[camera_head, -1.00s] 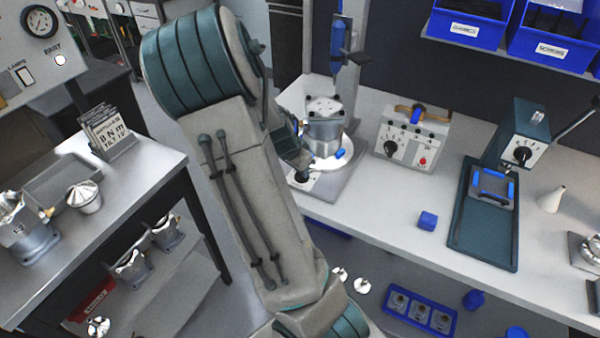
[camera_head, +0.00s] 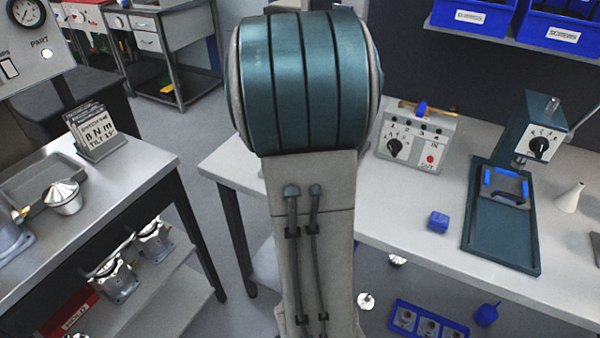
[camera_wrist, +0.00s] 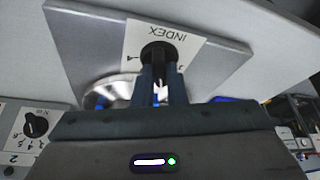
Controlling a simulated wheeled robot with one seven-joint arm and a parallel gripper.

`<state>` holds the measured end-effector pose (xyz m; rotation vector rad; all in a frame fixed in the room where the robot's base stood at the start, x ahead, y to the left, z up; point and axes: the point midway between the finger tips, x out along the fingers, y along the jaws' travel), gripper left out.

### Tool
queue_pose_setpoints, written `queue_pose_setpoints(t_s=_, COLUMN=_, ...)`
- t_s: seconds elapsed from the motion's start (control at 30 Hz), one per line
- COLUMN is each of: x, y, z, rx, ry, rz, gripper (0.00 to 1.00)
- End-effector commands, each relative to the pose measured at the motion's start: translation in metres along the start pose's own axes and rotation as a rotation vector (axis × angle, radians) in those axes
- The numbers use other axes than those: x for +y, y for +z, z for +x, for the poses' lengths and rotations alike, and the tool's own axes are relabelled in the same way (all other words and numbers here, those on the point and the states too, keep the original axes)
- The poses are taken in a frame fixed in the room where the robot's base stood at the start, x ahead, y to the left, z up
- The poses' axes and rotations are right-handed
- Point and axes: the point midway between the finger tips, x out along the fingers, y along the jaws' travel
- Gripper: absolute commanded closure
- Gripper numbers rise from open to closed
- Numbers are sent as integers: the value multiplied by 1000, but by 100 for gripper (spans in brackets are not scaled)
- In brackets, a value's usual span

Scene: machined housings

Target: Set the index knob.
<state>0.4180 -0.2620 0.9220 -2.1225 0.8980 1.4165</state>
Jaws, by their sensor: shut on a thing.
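The index knob (camera_wrist: 158,55) is a black round knob in the wrist view, on a white label (camera_wrist: 190,32) printed INDEX, which appears upside down there. The label lies on a grey metal plate (camera_wrist: 95,40). My gripper (camera_wrist: 160,85) is shut on the knob, with one dark finger on each side of it. Part of the dial marks is hidden by the fingers and knob. In the head view my arm covers the knob and my gripper.
A control box (camera_head: 415,140) with a black dial and red button stands on the bench right of my arm. A blue block (camera_head: 438,222) and a teal press (camera_head: 508,200) stand further right. A side table (camera_head: 140,160) with metal parts is at left.

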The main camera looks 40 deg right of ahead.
Motion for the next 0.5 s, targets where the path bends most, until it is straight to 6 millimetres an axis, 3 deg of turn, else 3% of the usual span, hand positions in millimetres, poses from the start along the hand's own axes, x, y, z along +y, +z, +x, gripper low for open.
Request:
queue_pose_setpoints(t_s=0.47, x=0, y=0, z=0, rx=-1, ry=-6, rz=-15, gripper=100)
queue_pose_setpoints(t_s=0.5, x=0, y=0, z=0, rx=-1, ry=-6, rz=-15, gripper=85)
